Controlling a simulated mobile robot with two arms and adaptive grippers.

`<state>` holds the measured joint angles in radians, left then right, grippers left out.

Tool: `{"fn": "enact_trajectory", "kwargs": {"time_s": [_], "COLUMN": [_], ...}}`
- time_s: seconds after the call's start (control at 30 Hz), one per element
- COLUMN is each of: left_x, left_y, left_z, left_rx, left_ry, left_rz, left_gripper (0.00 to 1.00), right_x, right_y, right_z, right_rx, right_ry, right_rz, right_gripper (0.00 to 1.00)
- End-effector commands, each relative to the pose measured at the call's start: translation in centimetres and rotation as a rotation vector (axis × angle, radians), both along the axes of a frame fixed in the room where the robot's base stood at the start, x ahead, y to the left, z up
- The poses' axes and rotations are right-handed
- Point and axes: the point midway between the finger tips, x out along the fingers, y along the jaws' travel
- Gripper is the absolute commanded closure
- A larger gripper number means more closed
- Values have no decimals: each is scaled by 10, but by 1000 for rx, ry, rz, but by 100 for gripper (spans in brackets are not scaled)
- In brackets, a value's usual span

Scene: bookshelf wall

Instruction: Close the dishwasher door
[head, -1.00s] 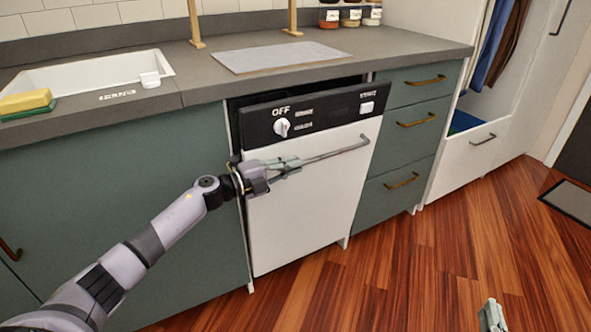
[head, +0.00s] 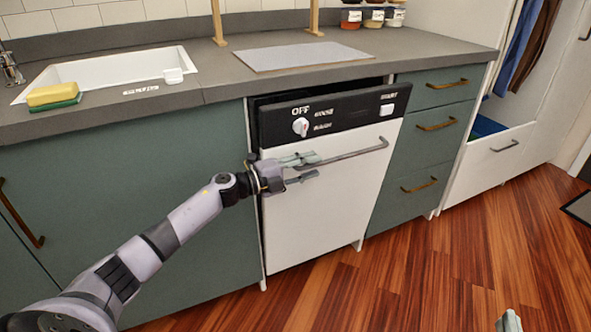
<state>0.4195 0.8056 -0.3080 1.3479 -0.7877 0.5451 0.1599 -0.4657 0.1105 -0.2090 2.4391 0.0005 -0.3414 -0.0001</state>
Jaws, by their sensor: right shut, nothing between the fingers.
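The dishwasher door (head: 330,205) is white with a black control panel (head: 333,113) on top. It stands nearly upright but slightly ajar, with a dark gap under the counter. Its bar handle (head: 350,155) runs across the upper front. My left gripper (head: 309,167) is at the left end of the handle, in front of the door. Its two fingers are apart, one above the other; whether they touch the handle or door is unclear. My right gripper (head: 509,321) shows only as a tip at the bottom right, away from the door, shut and empty.
Green drawers (head: 420,160) stand right of the dishwasher, and a green cabinet (head: 130,190) stands left. The counter (head: 225,85) above holds a sink (head: 110,75), a sponge (head: 53,95) and a grey mat (head: 305,55). The wooden floor (head: 450,275) in front is clear.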

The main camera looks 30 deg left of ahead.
Motion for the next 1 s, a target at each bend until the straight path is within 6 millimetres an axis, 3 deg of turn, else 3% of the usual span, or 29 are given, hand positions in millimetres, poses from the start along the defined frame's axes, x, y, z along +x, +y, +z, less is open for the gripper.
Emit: {"fn": "enact_trajectory", "kwargs": {"time_s": [0.6,1.0], "left_x": [-84,-96], "left_y": [56,63], "left_z": [0,1], "left_rx": [0,0], "left_ry": [1,-2], "left_rz": [0,-1], "left_gripper": [68,68], "right_x": [0,0], "right_y": [0,0], "right_z": [1,1], "right_rx": [0,1], "right_ry": [-1,-1], "right_rz": [0,0], "right_gripper": [100,100]}}
